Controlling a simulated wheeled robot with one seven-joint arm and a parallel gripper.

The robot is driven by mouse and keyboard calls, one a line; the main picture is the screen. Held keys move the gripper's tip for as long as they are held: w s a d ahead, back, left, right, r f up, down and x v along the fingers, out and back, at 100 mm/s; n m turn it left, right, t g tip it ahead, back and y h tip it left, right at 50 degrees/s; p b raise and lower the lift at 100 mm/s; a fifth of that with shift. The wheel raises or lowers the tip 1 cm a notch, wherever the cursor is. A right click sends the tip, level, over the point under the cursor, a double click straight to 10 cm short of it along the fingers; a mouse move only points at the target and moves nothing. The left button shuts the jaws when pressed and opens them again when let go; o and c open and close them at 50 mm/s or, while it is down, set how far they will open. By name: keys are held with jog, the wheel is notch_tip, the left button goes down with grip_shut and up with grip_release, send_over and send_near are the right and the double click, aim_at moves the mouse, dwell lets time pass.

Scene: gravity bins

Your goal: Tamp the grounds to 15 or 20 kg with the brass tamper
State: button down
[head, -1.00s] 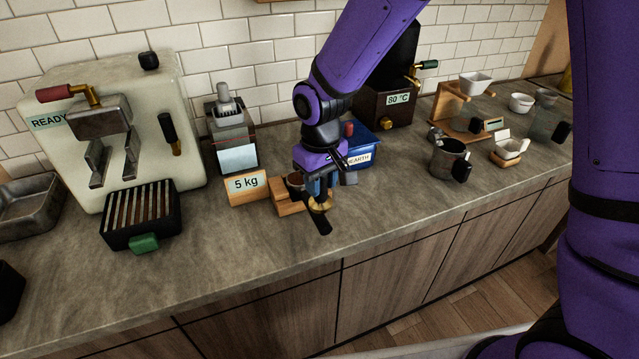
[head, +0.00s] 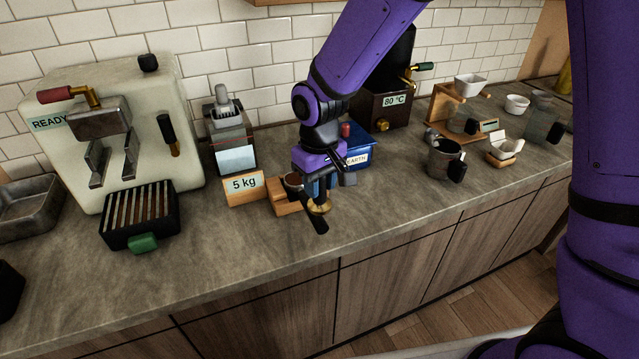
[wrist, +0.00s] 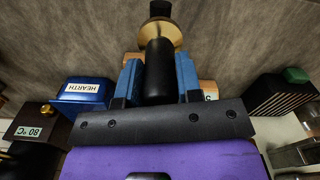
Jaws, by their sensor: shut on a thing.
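My gripper (head: 319,190) has its blue fingers shut on the black handle of the brass tamper (head: 320,207). In the wrist view the tamper's brass base (wrist: 160,34) shows beyond the fingers, handle (wrist: 159,75) between them. The portafilter (head: 293,180), with brown grounds in its basket, rests on a wooden stand (head: 284,202); its black handle (head: 313,222) points toward the counter's front. The brass base appears over or beside that handle, right of the basket; I cannot tell whether they touch. My gripper partly hides the basket. A sign (head: 244,185) reads 5 kg.
A grinder (head: 230,140) and an espresso machine (head: 120,125) reading READY stand left. A blue HEARTH box (head: 358,146) is close behind my gripper. A metal jug (head: 444,160) stands right. The counter in front of the stand is clear.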

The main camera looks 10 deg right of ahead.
jog(key=shift+r, duration=0.35)
jog(key=shift+r, duration=2.8)
